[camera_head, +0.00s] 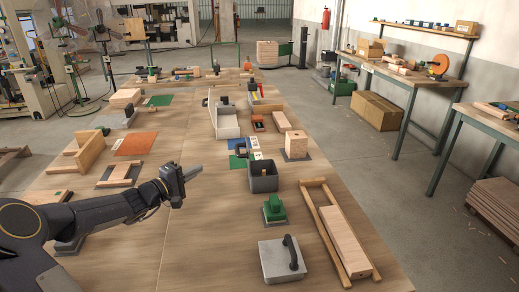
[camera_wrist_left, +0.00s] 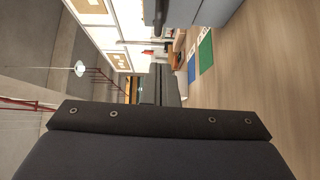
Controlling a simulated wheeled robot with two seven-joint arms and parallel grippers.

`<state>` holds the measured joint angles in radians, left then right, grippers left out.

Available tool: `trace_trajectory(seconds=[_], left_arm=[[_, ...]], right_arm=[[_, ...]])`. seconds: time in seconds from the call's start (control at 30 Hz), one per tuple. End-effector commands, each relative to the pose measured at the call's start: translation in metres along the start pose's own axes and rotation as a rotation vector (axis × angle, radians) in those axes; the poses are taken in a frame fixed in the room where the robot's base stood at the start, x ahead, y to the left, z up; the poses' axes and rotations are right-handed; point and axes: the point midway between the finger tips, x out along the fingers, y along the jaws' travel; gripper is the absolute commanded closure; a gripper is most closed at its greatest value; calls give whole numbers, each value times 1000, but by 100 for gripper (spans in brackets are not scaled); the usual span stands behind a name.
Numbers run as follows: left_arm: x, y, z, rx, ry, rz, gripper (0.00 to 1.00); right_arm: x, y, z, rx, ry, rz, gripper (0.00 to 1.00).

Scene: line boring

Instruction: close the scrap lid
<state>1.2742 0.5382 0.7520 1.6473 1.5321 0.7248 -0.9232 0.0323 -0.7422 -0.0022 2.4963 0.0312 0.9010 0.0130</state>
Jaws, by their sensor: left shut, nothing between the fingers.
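A white box (camera_head: 228,126) stands mid-table in the head view. A pale upright panel (camera_head: 211,106) with a small dark part on its outer side rises at its left edge; it looks like a raised lid. My left gripper (camera_head: 198,170) is shut and empty. It is above the table, in front of the box and a little to its left, pointing right and apart from everything. In the wrist view its dark fingers (camera_wrist_left: 160,85) show beyond the wrist body. My right gripper is not in view.
An open dark grey bin (camera_head: 263,182) stands right of my left gripper. Nearer are a green block (camera_head: 274,209), a grey box with a black handle (camera_head: 281,262) and a wooden frame (camera_head: 338,235). Bare tabletop lies in front of my left gripper.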

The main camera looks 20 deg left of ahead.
Motion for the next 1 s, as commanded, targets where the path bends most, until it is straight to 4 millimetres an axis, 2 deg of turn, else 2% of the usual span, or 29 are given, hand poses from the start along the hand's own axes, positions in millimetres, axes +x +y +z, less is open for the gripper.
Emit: trace_trajectory(seconds=[0.03, 0.1, 0.27, 0.63, 0.8, 1.0], left_arm=[[-4, -3, -13, -17, 32, 15, 100], [-4, -4, -21, -26, 51, 26, 100], [15, -1, -21, -29, 49, 30, 100], [93, 2, -24, -29, 48, 27, 100], [112, 1, -8, -30, 47, 26, 100], [123, 0, 1, -28, 49, 25, 100]], right_arm=[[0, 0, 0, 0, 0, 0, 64], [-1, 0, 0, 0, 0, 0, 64], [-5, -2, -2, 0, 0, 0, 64], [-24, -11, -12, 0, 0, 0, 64], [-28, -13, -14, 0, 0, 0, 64], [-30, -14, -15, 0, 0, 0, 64]])
